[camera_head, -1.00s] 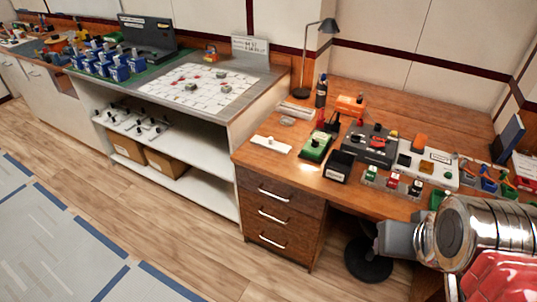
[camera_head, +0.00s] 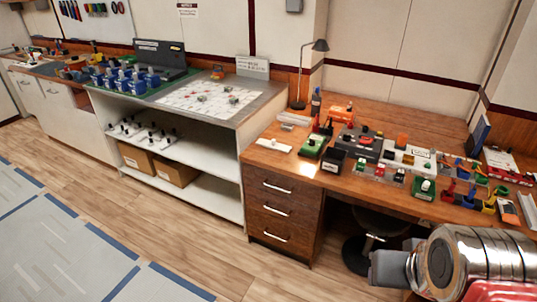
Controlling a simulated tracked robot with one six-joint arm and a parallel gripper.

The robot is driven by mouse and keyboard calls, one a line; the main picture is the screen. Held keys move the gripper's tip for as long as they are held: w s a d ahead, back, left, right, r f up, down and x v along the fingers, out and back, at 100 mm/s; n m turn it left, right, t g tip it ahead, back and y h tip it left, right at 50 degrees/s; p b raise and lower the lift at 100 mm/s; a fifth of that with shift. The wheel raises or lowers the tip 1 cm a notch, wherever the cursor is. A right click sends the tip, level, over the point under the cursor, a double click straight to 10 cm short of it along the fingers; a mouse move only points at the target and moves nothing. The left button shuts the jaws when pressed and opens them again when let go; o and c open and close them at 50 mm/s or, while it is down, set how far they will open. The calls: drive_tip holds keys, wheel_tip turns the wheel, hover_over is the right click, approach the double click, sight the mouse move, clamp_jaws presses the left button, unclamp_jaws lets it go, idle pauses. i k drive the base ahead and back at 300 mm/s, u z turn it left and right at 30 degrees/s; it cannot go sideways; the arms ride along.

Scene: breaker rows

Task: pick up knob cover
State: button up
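I cannot single out the knob cover; the items on the wooden desk (camera_head: 345,188) are small in the camera_head view. A part of my arm (camera_head: 440,262), silver and grey, shows at the lower right, in front of the desk. My gripper's fingers are not in view.
A black lamp (camera_head: 299,103) stands at the desk's back left. Blue bases with levers (camera_head: 126,78) stand further left.

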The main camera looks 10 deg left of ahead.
sight(272, 144)
drive_tip(key=k, duration=0.25)
drive_tip(key=u, duration=1.85)
drive_tip(key=i, duration=2.5)
drive_tip(key=u, duration=0.05)
